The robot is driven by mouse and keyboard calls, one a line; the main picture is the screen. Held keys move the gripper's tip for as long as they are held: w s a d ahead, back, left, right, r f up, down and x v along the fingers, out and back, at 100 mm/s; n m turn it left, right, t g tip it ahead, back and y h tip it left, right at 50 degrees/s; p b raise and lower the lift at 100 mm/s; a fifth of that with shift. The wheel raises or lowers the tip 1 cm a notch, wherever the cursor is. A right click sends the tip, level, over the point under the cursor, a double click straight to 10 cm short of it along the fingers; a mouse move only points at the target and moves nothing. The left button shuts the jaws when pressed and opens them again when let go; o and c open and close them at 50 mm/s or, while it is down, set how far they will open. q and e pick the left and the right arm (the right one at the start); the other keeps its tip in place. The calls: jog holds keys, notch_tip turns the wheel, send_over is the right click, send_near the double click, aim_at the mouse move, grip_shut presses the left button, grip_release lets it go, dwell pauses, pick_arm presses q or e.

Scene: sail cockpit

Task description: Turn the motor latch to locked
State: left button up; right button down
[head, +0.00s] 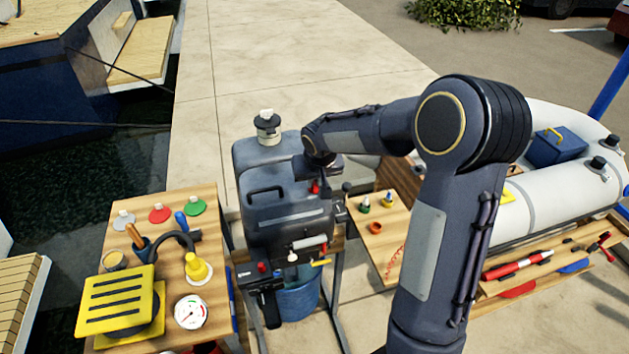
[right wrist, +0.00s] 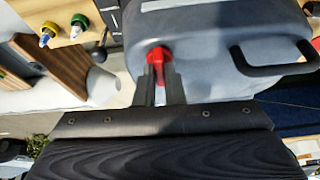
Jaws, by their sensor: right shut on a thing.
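The motor (head: 285,205) is a dark grey outboard with a black carry handle, standing upright in the middle of the head view. Its latch (head: 315,188) is a small red lever on the right side of the cowl. In the right wrist view the red latch (right wrist: 158,58) sits between the fingers of my right gripper (right wrist: 160,80), which is shut on it. In the head view my right gripper (head: 318,172) is mostly hidden by its own wrist. I cannot read the latch's locked or unlocked marking. My left gripper does not show.
A wooden table (head: 125,215) with a yellow slotted block, a gauge and colored discs stands left of the motor. A small wooden table (head: 385,250) with bottles is on the right. A blue bucket (head: 300,298) is below. A white inflatable boat (head: 540,205) lies at right.

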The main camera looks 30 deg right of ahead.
jog(key=m+b, duration=0.1)
jog(key=b, duration=0.1)
jog(key=m+h+b, duration=0.1)
jog(key=m+b, duration=0.1)
jog(key=shift+w+a+f+m, duration=0.1)
jog(key=shift+a+f+m, duration=0.1)
jog(key=shift+m, duration=0.1)
jog(key=m+g+h+b, duration=0.1)
jog(key=m, duration=0.2)
jog(key=shift+r+m+h+b, duration=0.1)
jog(key=shift+m+h+b, duration=0.2)
jog(key=shift+m+b, duration=0.1)
jog(key=shift+m+g, duration=0.6)
jog(key=shift+m, duration=0.3)
jog(key=m, duration=0.2)
jog(key=shift+w+r+m+g+h, duration=0.15)
jog(key=shift+m+g+h, duration=0.15)
jog(key=shift+g, duration=0.1)
jog(key=m+g+p, duration=0.1)
jog(key=m+g, duration=0.1)
jog(key=m, duration=0.3)
jog(key=shift+w, duration=0.1)
jog(key=shift+m, duration=0.3)
jog(key=c, duration=1.5)
grip_release()
